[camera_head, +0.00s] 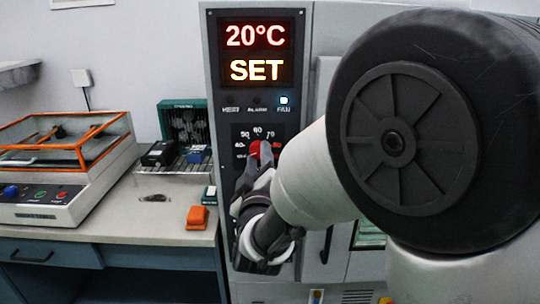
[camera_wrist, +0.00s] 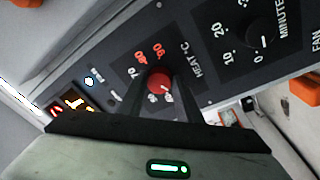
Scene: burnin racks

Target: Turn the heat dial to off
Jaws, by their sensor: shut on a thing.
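The heat dial is a red knob (camera_head: 258,149) on the dark control panel, below the display in the head view. In the wrist view the red heat dial (camera_wrist: 159,81) sits between my fingers, with the "HEAT °C" label beside it and numbers around it. My gripper (camera_head: 259,160) is at the panel, shut on the heat dial; it also shows in the wrist view (camera_wrist: 160,92). The display (camera_head: 256,52) reads "20°C SET". Part of the dial's scale is hidden by my gripper, and I cannot tell exactly where its pointer stands.
A minutes dial (camera_wrist: 262,38) is on the same panel. A bench on the left holds an orange-framed machine (camera_head: 65,150), a wire rack (camera_head: 183,165) and an orange block (camera_head: 197,217). My arm covers the right side.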

